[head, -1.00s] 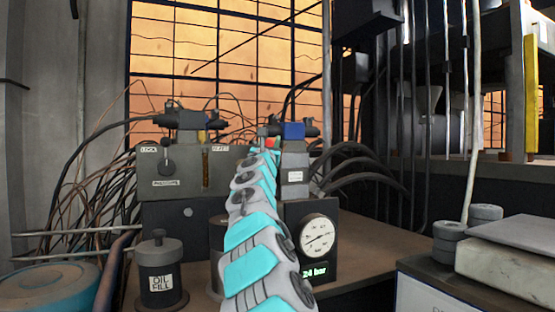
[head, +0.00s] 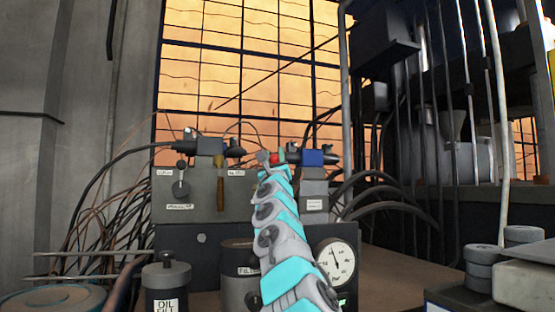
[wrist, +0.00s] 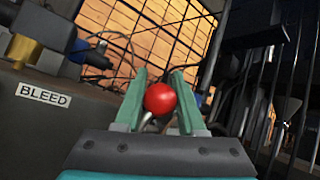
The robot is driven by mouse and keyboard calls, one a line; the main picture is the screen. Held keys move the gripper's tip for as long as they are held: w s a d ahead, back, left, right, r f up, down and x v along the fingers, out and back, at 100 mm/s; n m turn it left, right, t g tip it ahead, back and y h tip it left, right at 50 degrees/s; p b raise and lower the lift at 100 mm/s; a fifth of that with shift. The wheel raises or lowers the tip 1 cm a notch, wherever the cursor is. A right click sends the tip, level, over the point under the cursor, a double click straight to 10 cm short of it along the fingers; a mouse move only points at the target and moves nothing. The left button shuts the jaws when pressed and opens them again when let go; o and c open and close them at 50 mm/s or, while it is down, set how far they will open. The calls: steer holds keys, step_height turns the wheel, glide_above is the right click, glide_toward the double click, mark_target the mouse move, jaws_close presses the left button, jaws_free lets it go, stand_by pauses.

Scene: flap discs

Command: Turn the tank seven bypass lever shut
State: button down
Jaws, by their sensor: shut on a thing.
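A red ball knob (wrist: 159,98) on a short metal stem sits between the two green fingers of my gripper (wrist: 158,100) in the wrist view. The fingers are shut on it. In the head view the red knob (head: 278,158) shows small beside my gripper (head: 270,158), at the far end of my arm, just left of a blue block (head: 313,158). The stem's lower end and the valve under it are hidden by my gripper and arm. I see no tank seven label.
A grey panel (head: 197,214) with a black-knobbed lever (head: 181,188) and a brass handle (head: 220,190) stands left of my arm. A gauge (head: 336,261) stands close right. An oil fill pot (head: 166,278) is at front left. Black hoses (head: 390,187) arch right.

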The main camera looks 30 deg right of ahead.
steer(key=c, duration=0.5)
jaws_free()
steer(key=shift+b+v, duration=3.9)
steer(key=shift+b, duration=0.35)
